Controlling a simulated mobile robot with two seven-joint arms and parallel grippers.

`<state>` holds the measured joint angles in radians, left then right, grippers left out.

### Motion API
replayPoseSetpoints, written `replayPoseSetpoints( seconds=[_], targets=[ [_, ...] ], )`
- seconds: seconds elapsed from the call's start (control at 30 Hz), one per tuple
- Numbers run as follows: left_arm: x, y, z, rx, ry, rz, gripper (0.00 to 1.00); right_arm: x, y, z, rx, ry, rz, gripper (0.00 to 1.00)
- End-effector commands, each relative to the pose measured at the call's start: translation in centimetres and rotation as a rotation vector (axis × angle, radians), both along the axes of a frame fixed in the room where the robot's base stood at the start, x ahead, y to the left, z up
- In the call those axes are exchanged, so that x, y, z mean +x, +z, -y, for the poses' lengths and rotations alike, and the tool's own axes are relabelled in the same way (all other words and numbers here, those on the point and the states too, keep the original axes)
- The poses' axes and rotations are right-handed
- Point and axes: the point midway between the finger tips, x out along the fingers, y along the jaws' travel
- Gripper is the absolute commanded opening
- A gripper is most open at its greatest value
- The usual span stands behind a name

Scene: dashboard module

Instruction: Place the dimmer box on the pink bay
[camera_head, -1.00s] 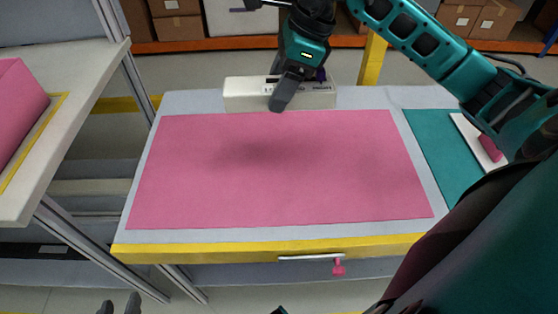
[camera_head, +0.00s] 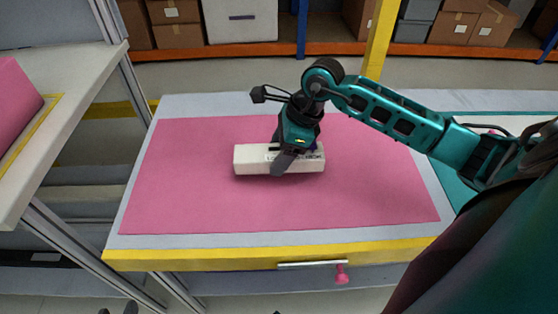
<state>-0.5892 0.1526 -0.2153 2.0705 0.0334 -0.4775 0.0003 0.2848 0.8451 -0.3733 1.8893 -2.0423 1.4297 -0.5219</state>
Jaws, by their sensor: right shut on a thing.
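The dimmer box (camera_head: 252,160) is a long white block with dark lettering on its side. It is over the middle of the pink bay (camera_head: 190,205), a large flat pink area on the table. My right gripper (camera_head: 282,160) comes down from above and is shut on the box near its middle. The gripper hides part of the box's top and front. I cannot tell whether the box touches the pink surface. My left gripper is not in view.
A yellow strip (camera_head: 190,260) runs along the table's front edge. A teal area (camera_head: 452,190) lies to the right, partly behind my arm. A shelf with a pink block (camera_head: 15,100) stands at the left. The pink bay around the box is clear.

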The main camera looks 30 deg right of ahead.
Motion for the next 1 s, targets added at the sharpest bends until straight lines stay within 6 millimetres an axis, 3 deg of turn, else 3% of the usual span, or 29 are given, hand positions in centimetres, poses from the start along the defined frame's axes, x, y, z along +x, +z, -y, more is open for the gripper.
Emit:
replayPoseSetpoints(
  seconds=[0.13, 0.5, 0.53, 0.77, 1.0],
  targets=[
    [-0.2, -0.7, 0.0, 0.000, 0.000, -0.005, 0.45, 0.0, -2.5, 0.0, 0.002, -0.001, -0.002, 0.27],
    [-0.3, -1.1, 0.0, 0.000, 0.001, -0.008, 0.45, 0.0, -3.0, 0.0, 0.001, 0.000, 0.001, 0.27],
    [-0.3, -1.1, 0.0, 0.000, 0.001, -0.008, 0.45, 0.0, -2.9, 0.0, 0.000, 0.000, -0.001, 0.66],
    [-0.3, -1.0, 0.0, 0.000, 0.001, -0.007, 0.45, 0.0, -2.8, 0.0, 0.000, 0.000, -0.001, 0.88],
    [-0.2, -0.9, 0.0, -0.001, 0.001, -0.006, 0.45, 0.0, -2.8, 0.0, 0.000, 0.000, -0.001, 0.89]
  ],
)
